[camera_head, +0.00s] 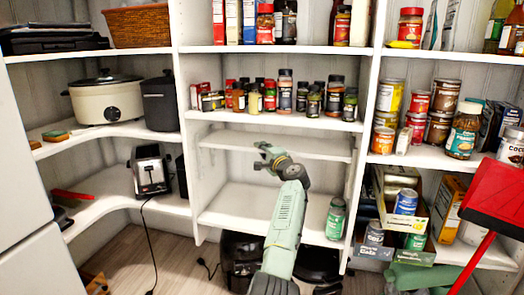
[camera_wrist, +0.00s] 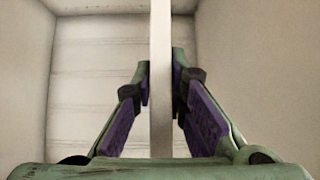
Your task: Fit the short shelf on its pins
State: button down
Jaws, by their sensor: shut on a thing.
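The short shelf (camera_head: 225,139) is a pale white board in the middle bay, between the spice shelf and the lower shelf. It spans nearly the whole width between the bay's side walls. My gripper (camera_head: 262,156) is shut on its front edge, near the middle. In the wrist view the shelf (camera_wrist: 161,40) is a narrow upright strip seen edge-on, with one finger of my gripper (camera_wrist: 161,80) on each side. I cannot make out the pins, or whether the board's ends rest on them.
Spice jars (camera_head: 285,92) crowd the shelf above. A green can (camera_head: 335,219) stands on the lower shelf (camera_head: 240,205) at the right, which is otherwise mostly bare. A toaster (camera_head: 150,171) stands left of the bay. A red dustpan (camera_head: 495,200) stands in the right foreground.

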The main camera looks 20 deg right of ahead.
jog(key=shift+r, duration=0.15)
jog(key=c, duration=1.5)
grip_release()
jog(key=shift+c, duration=0.2)
